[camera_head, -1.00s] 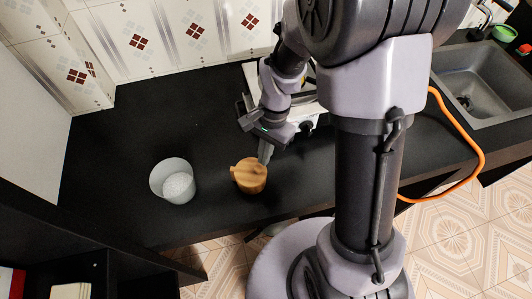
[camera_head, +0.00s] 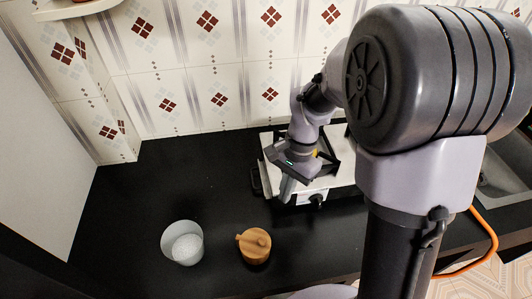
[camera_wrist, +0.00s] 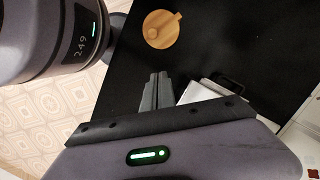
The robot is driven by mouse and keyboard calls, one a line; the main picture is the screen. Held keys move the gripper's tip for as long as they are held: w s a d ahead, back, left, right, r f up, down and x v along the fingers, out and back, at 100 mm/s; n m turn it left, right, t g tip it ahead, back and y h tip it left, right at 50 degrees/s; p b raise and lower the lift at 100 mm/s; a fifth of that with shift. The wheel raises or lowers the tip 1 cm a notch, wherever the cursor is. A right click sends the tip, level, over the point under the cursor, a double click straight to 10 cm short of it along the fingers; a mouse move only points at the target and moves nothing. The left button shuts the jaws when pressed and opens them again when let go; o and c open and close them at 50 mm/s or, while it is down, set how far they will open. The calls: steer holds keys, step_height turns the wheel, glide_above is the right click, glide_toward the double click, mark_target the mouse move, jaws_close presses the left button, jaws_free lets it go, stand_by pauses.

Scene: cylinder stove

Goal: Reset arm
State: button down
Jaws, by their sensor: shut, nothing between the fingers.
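My gripper (camera_head: 286,190) is shut and empty. In the head view it hangs over the front left part of the white stove (camera_head: 330,185), pointing down. It also shows in the wrist view (camera_wrist: 156,78), with its fingers together against the black counter. The stove is partly hidden behind my arm, and a white part of it (camera_wrist: 197,92) shows beside the fingers in the wrist view. A round wooden pot with a lid (camera_head: 255,246) stands on the counter, apart from the gripper, and also shows in the wrist view (camera_wrist: 160,32).
A white cup with white grains (camera_head: 182,243) stands left of the wooden pot. The black counter (camera_head: 180,180) is clear behind them. The tiled wall (camera_head: 235,75) borders the back. A sink (camera_head: 506,180) and an orange hose (camera_head: 487,232) are at the right.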

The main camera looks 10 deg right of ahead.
steer(key=s+a+r+n+t+b, duration=0.3)
steer(key=s+r+n+t, duration=0.3)
steer(key=s+r, duration=0.6)
steer(key=shift+s+r+t+b, duration=0.15)
steer(key=shift+s+t+b, duration=0.45)
steer(key=shift+s+t, duration=0.1)
steer(key=shift+a, duration=0.1)
